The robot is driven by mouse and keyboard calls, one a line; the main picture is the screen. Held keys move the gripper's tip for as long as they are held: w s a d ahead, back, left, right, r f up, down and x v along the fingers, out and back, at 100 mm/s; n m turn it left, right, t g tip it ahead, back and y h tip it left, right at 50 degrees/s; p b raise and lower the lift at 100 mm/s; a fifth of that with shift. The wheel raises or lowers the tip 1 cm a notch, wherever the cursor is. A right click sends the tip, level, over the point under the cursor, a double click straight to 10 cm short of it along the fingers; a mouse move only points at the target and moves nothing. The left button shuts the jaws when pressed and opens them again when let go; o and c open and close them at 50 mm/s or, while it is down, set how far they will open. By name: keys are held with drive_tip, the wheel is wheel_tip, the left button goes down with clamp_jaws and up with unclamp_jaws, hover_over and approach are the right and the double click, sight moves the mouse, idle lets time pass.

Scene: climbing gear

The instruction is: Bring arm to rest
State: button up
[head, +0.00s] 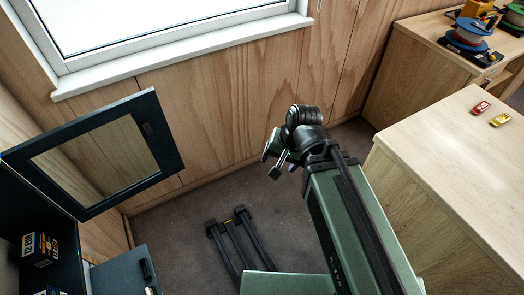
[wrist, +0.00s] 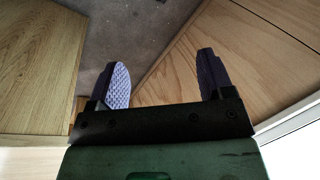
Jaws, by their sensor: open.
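My gripper (head: 272,162) is at the end of my green arm, in the middle of the head view, in free space above the grey floor and in front of the wood-panelled wall. In the wrist view my gripper (wrist: 164,80) shows two purple, textured finger pads set well apart. It is open, with nothing between the pads. Part of the gripper is hidden behind the wrist joint in the head view.
An open cabinet door (head: 170,135) with a glass pane stands at the left, with a box (head: 40,249) inside the cabinet. A wooden counter (head: 450,150) at the right bears a red item (head: 480,107) and a yellow item (head: 500,120). Spools stand on a back-right cabinet (head: 420,70).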

drive_tip(key=d+n+h, duration=0.1)
drive_tip(key=d+h, duration=0.2)
drive_tip(key=d, duration=1.2)
drive_tip(key=shift+w+d+f+n+g, duration=0.15)
drive_tip(key=shift+d+f+n+g, duration=0.15)
drive_tip(key=shift+f+n+g, duration=0.1)
